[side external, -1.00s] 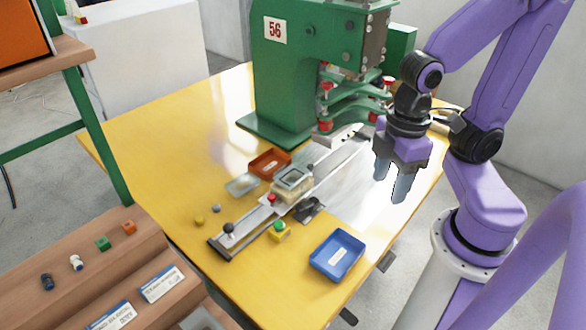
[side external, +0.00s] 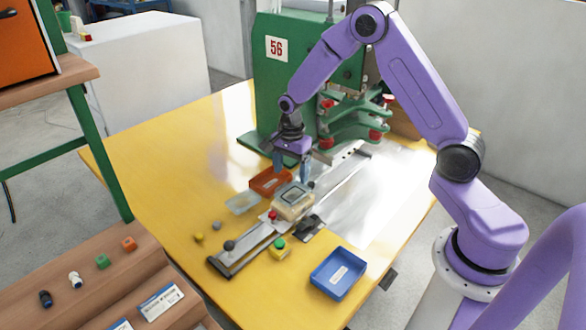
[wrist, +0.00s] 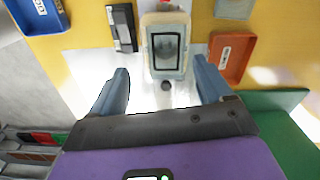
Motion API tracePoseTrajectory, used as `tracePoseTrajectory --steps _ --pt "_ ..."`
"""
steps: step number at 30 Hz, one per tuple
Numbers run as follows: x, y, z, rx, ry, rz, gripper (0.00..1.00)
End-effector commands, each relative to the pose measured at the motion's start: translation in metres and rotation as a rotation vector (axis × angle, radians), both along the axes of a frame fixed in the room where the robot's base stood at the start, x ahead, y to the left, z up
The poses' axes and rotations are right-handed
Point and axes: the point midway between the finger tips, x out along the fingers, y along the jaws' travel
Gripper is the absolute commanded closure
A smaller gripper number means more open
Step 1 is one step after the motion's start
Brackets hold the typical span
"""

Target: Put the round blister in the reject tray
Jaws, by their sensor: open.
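My gripper (side external: 291,168) is open and points down, its fingers just behind the pale block (side external: 293,201) on the slide rail. In the wrist view the block (wrist: 165,62) lies ahead between the open fingers (wrist: 161,76), with nothing gripped. A clear, dark-framed piece with rounded corners (side external: 293,194) sits on top of the block. A flat clear piece (side external: 243,202) lies left of the orange-red tray (side external: 259,188). A blue tray (side external: 325,286) stands at the front right. Both trays have labels too small to read. I cannot tell which piece is the round blister or which tray is for rejects.
The green press (side external: 268,90) stands behind the rail (side external: 240,256). A black clamp (side external: 307,230), a green button box (side external: 279,249) and small knobs lie near the rail. A shiny sheet (side external: 385,205) covers the right side. The yellow table (side external: 165,165) is clear at left.

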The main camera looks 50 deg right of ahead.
Motion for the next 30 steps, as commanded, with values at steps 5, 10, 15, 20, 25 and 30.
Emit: tracePoseTrajectory --steps 5,10,15,20,25,30 --pt "0.01 -0.019 -0.016 0.0 0.003 -0.142 0.21" --pt "0.01 -0.02 -0.026 0.0 0.004 -0.153 0.21" --pt "0.01 -0.02 -0.045 0.0 0.005 -0.151 0.21" --pt "0.01 -0.019 -0.063 0.0 0.005 -0.15 0.21" --pt "0.01 -0.019 -0.078 0.0 0.003 -0.15 0.21" --pt "0.01 -0.019 -0.084 0.0 0.003 -0.15 0.21"
